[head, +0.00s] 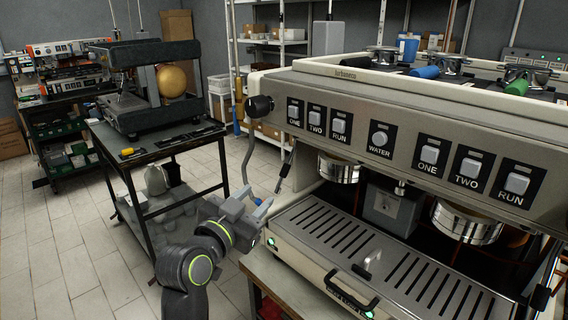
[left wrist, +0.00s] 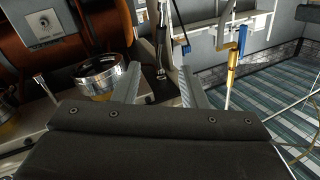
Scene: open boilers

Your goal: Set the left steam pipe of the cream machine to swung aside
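The cream machine (head: 360,85) fills the right side of the head view. Its left steam pipe (head: 287,163), a thin metal rod with a black grip, hangs slanting below the left end of the panel. My left gripper (head: 256,203) is just left of and below the pipe's lower end. In the left wrist view, the gripper (left wrist: 160,90) has its two fingers apart. The steam pipe (left wrist: 161,45) shows in line with the gap between them, seemingly beyond the tips. I cannot tell whether anything touches. My right gripper is not in view.
A black knob (head: 260,105) sticks out at the machine's left end, with a bent grey pipe (head: 247,155) below it. The slotted drip tray (head: 335,228) lies right of my gripper.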

